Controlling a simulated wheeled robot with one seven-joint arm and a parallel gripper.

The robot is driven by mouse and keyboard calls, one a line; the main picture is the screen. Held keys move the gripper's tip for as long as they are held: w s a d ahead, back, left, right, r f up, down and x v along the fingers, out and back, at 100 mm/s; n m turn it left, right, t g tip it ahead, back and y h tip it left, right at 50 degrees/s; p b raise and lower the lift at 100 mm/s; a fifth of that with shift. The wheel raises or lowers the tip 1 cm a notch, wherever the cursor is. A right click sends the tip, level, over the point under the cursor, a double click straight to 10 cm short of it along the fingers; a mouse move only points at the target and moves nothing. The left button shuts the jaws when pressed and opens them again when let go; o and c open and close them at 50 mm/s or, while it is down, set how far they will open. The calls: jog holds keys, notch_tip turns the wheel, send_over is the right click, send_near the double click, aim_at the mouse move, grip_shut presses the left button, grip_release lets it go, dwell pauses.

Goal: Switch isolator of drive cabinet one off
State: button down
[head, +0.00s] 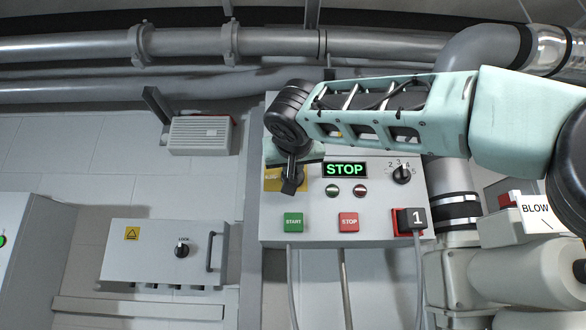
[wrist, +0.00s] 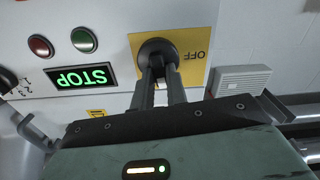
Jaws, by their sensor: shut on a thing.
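The drive cabinet (head: 380,225), marked 1, is a light grey box in the middle of the head view. Its isolator is a black rotary knob (wrist: 157,48) on a yellow plate (wrist: 198,38); the word OFF shows on the plate, upside down in the wrist view. In the head view the yellow plate (head: 271,183) is partly covered by my gripper (head: 290,186). In the wrist view my gripper (wrist: 160,82) is shut on the knob, with a finger on each side. The fingers hide the knob's grip, so I cannot tell its exact angle.
The cabinet has a lit green STOP display (head: 345,169), a selector (head: 401,174), a green START button (head: 293,222) and a red STOP button (head: 348,222). A LOCK box (head: 150,262) is at lower left. A grey vented box (head: 200,134) is close left of the isolator.

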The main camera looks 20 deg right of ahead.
jog(key=shift+w+a+f+n, duration=0.1)
jog(key=shift+a+f+n, duration=0.1)
jog(key=shift+n, duration=2.55)
jog(key=shift+a+f+n, duration=0.1)
jog(key=shift+f+n, duration=0.05)
jog(key=shift+n, duration=2.55)
jog(key=shift+w+a+f+n, duration=0.1)
jog(key=shift+a+f+n, duration=0.1)
jog(key=shift+n, duration=2.55)
jog(key=c, duration=1.4)
grip_release()
jog(key=shift+s, duration=0.1)
jog(key=b+v, duration=0.6)
jog(key=v, duration=1.1)
jog(key=shift+s, duration=0.15)
